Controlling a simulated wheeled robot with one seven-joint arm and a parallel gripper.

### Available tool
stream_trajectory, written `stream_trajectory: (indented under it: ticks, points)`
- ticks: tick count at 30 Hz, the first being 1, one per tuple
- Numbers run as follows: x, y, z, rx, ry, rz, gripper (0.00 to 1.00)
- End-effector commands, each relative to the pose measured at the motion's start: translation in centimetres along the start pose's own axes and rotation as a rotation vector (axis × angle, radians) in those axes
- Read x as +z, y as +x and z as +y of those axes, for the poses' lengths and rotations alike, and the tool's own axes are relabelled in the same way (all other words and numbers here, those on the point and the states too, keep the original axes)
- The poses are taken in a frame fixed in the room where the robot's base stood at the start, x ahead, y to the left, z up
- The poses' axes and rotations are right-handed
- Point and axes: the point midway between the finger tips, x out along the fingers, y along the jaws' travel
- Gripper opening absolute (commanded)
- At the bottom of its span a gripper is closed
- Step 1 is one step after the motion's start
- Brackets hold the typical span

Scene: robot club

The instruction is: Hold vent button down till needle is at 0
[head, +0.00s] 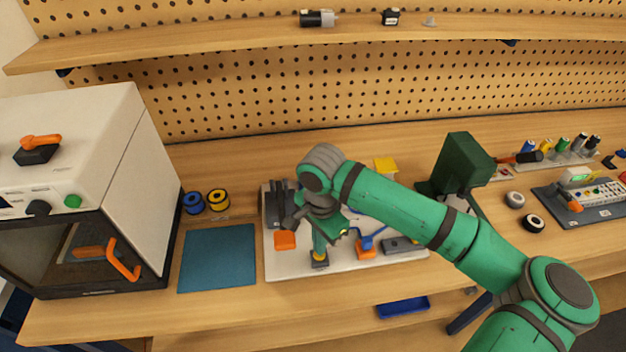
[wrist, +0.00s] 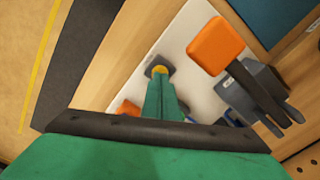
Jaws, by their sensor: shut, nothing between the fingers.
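The yellow vent button (head: 319,258) sits on a small dark grey block near the front edge of the white board (head: 275,268). It also shows in the wrist view (wrist: 159,70). My gripper (head: 319,249) is shut and empty, pointing down with its green fingertips (wrist: 160,78) right at the button. They overlap it in both views; I cannot tell whether they touch it or how far it is pressed. No gauge needle can be made out; my arm covers much of the board.
An orange-ended dark lever (head: 285,240) stands left of my fingers on the board; an orange block (head: 366,252) and a blue part (head: 373,239) are to the right. A blue mat (head: 217,258) and a white oven-like machine (head: 60,150) lie further left.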

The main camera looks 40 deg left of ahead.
Motion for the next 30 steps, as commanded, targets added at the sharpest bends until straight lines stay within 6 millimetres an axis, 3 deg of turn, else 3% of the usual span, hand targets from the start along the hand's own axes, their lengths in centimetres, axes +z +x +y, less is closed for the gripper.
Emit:
stream_trajectory:
  ticks: [30]
  points:
    - [0.0, 0.94, 0.01, 0.0, 0.0, -0.001, 0.0]
